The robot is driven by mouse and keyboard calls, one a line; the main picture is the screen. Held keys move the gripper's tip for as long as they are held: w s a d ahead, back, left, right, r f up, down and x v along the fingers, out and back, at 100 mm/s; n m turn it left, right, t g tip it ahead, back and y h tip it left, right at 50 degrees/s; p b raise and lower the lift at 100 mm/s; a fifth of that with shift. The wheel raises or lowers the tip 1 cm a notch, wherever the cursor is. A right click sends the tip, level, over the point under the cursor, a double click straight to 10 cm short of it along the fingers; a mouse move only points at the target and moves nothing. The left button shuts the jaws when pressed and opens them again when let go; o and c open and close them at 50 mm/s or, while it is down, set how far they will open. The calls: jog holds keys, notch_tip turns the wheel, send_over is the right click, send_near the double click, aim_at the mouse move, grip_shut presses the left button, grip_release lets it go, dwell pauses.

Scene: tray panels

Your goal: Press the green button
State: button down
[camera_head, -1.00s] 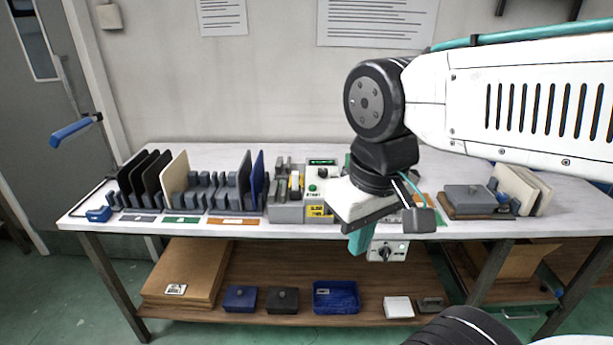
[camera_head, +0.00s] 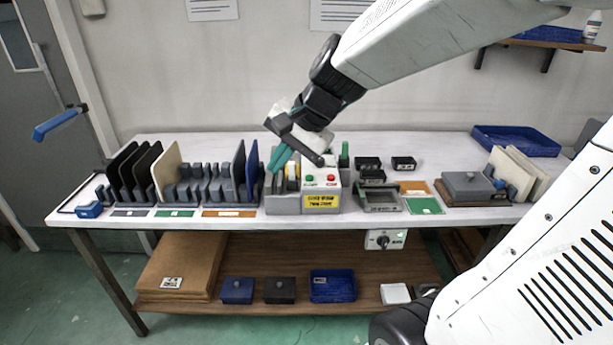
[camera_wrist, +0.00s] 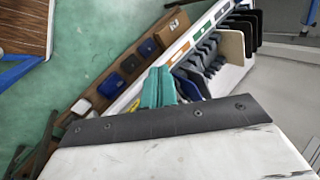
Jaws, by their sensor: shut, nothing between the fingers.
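The green button (camera_head: 309,178) sits on the top of a light grey control box (camera_head: 322,203), left of a red button (camera_head: 331,178). The box has a yellow label on its front. My gripper (camera_head: 279,158) is above and left of the green button, apart from it, with its teal fingers shut and empty and pointing down to the left. In the wrist view the teal fingertips (camera_wrist: 158,87) show together beyond a dark plate; the green button is not visible there.
A rack of upright panels (camera_head: 185,185) stands left of the box, with a blue panel (camera_head: 252,165) near my fingers. A grey device (camera_head: 381,202) and small black boxes stand right. A blue tray (camera_head: 516,141) lies at the back right.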

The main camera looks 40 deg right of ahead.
jog(key=w+d+f+m+t, duration=0.2)
jog(key=w+d+m+t, duration=0.1)
jog(key=w+d+m, duration=0.5)
jog(key=m+t+h, duration=0.1)
jog(key=m+h, duration=0.2)
jog(key=m, duration=0.4)
send_over(312, 179)
notch_tip(312, 179, down, 4)
jog(key=shift+d+f, duration=0.15)
jog(key=shift+f, duration=4.4)
jog(key=shift+f, duration=0.1)
jog(key=shift+f, duration=0.3)
